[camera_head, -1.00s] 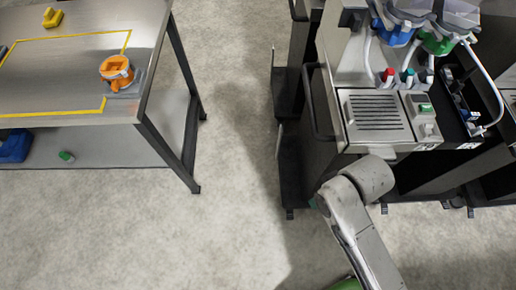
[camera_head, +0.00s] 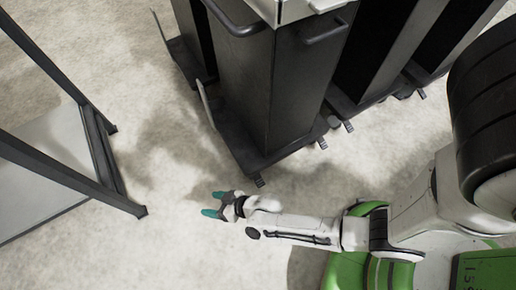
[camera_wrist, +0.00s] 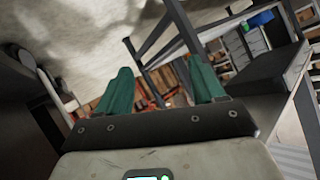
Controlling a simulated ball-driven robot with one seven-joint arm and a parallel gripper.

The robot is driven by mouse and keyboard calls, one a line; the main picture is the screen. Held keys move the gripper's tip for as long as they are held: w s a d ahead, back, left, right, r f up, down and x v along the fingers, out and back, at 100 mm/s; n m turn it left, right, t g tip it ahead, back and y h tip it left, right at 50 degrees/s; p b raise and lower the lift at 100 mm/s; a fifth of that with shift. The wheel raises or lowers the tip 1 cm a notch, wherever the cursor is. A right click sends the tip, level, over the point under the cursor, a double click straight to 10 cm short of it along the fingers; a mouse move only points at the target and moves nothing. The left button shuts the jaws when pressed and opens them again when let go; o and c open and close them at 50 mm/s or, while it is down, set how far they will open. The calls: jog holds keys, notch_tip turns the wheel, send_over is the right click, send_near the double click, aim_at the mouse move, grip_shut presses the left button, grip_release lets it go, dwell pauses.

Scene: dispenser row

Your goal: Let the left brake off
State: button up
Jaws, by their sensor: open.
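My gripper (camera_head: 214,204) is open and empty, low over the floor, its teal fingers pointing left. It is in front of and left of the nearest dark dispenser cart (camera_head: 268,85), apart from it. The cart stands on a dark base plate (camera_head: 240,140). A small dark foot piece (camera_head: 260,182) sticks out at the base's near left corner, and another foot piece (camera_head: 322,143) at its right. I cannot tell whether either is the brake. In the wrist view the open gripper (camera_wrist: 163,85) has nothing between its fingers.
A dark-framed metal table (camera_head: 72,180) with a lower shelf stands at the left; its near leg end (camera_head: 141,211) is left of my gripper. Another dark cart (camera_head: 375,50) stands right of the nearest one. Bare floor (camera_head: 170,250) lies in front of the table and cart.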

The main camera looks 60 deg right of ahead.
notch_tip(320, 180, down, 9)
jog(key=s+d+m+t+h+b, duration=0.1)
jog(key=s+d+t+h+b, duration=0.1)
jog(key=b, duration=0.3)
jog(key=m+t+h+b, duration=0.1)
jog(key=m+h+b, duration=0.3)
jog(key=h+b, duration=0.95)
send_near(260, 183)
jog(key=d+r+y+b, duration=0.1)
jog(key=d+y+b, duration=0.1)
jog(key=y, duration=0.1)
jog(key=b+x, duration=0.1)
jog(key=x, duration=0.4)
jog(key=b+x, duration=0.1)
jog(key=x, duration=0.4)
jog(key=shift+w+r, duration=0.25)
jog(key=shift+w, duration=0.1)
grip_shut()
